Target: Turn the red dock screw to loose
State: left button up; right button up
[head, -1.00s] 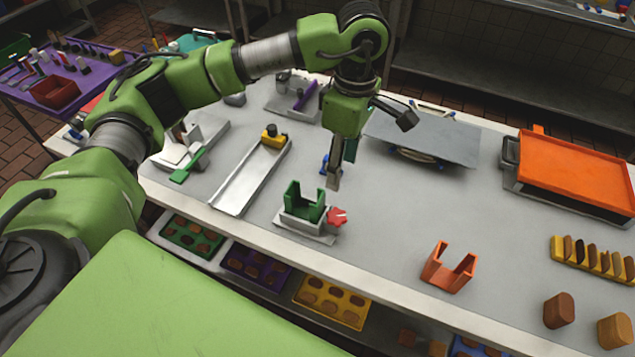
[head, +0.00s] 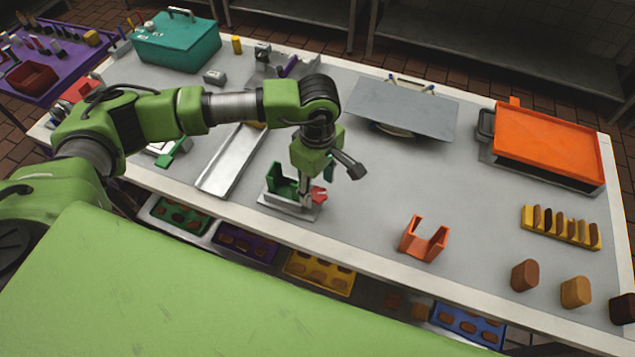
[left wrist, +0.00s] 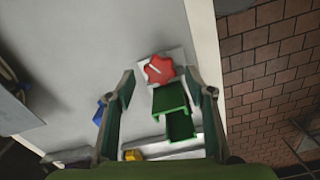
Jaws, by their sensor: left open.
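The red dock screw (head: 319,194) is a star-shaped knob at the right side of the dock with the green U-shaped holder (head: 281,184). In the left wrist view the red screw (left wrist: 158,69) lies ahead of the fingertips, roughly between them, with a pale line on its face. The green holder (left wrist: 172,106) sits just below it there. My left gripper (head: 305,203) points down at the dock and partly covers the screw in the head view. In the left wrist view my left gripper (left wrist: 167,82) has its fingers wide apart, with nothing gripped. My right gripper is not in view.
The dock's grey base plate (head: 292,208) stands near the table's front edge. A metal tray (head: 222,172) lies to its left. An orange holder (head: 424,240) stands to the right, and a grey plate (head: 403,107) is behind. The table between them is clear.

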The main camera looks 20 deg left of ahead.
pick_arm(q)
jog(key=shift+f, duration=0.7)
jog(key=c, duration=1.1)
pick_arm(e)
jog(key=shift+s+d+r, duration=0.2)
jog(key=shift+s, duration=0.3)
